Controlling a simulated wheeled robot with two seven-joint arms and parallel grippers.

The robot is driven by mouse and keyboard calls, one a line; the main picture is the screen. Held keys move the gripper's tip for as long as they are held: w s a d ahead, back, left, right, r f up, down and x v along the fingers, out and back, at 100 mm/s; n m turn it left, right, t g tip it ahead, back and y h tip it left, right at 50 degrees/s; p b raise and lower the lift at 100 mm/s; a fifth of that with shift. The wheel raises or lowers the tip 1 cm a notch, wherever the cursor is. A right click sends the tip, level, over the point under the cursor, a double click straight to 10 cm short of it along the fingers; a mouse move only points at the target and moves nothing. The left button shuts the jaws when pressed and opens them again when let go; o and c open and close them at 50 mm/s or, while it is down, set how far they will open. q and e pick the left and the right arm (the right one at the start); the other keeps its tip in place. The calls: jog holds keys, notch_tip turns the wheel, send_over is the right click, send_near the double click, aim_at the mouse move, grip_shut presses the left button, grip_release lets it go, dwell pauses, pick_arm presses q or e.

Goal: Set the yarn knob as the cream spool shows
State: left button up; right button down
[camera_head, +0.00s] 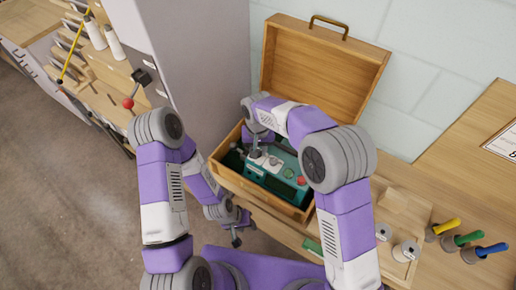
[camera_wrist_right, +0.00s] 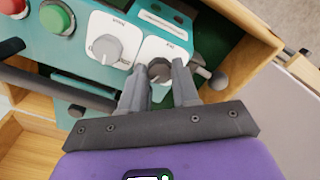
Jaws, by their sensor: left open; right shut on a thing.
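A teal machine (camera_head: 283,160) sits in an open wooden case, with two knobs on pale plates. In the right wrist view, a dark knob (camera_wrist_right: 160,70) is between the fingers of my right gripper (camera_wrist_right: 157,80), which is shut on it. A light grey knob (camera_wrist_right: 106,48) is beside it, untouched. Both plates carry small upside-down labels that I cannot read surely. My left gripper (camera_head: 235,237) is open and empty, low in front of the case's left side. Two pale spools, one (camera_head: 383,232) and another (camera_head: 406,250), stand on the bench at right; I cannot tell which is cream.
The case lid (camera_head: 322,65) stands open behind the machine. A green button (camera_wrist_right: 57,18) and a red button (camera_wrist_right: 12,6) are past the grey knob. Yellow, green and blue-handled tools (camera_head: 468,240) stand at right. White cones (camera_head: 114,43) and a red-tipped lever (camera_head: 128,102) are at left.

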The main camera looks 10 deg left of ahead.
jog(key=c, duration=1.1)
grip_release()
jog(key=shift+r, duration=0.1)
notch_tip(320, 180, up, 7)
jog(key=shift+r+p, duration=0.2)
jog(key=shift+p, duration=0.4)
